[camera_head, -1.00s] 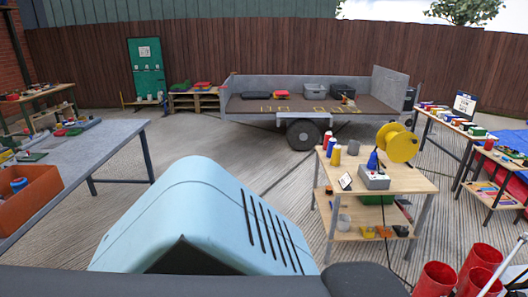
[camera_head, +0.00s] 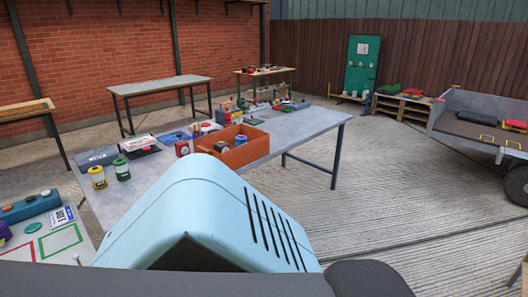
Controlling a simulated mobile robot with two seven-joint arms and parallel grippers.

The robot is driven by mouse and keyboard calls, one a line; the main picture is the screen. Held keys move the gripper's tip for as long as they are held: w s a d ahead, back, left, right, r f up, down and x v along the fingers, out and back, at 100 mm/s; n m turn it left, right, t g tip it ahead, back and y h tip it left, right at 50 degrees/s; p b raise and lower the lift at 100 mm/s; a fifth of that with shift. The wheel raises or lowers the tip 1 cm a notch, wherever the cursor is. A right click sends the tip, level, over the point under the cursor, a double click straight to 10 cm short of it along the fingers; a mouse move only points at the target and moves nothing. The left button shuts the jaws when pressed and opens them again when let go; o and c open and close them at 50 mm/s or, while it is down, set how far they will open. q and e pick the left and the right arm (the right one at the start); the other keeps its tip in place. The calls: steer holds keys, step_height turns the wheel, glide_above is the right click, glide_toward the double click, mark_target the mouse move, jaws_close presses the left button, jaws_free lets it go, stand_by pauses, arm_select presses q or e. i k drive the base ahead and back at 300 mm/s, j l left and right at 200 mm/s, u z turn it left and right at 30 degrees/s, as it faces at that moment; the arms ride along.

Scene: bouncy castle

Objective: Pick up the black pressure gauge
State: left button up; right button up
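I cannot pick out a black pressure gauge for certain. A small dark item (camera_head: 221,146) shows at the orange crate (camera_head: 236,155) on the grey table (camera_head: 305,128), too small to identify. A red item with a pale face (camera_head: 182,148) stands left of the crate. Neither gripper is in view. The light blue shell in front is part of my own body and hides some of the table's near side.
Yellow (camera_head: 97,178) and green (camera_head: 121,170) canisters stand on the table's left part. A nearer table (camera_head: 75,243) is at lower left. Open floor (camera_head: 400,215) lies to the right, up to the trailer (camera_head: 470,140). Brick wall and fence stand behind.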

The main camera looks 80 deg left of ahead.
mark_target(223, 147)
steer(key=u, duration=2.95)
steer(key=i+z, duration=0.1)
steer(key=i, duration=0.4)
steer(key=i+j+z, duration=0.1)
steer(key=i, duration=0.35)
steer(key=i+j+z, duration=0.1)
steer(key=i, duration=0.4)
steer(key=i+j+z, duration=0.1)
steer(key=i+j, duration=0.2)
steer(key=i, duration=0.15)
steer(key=i+j+z, duration=0.1)
steer(key=i, duration=0.4)
steer(key=j, duration=0.1)
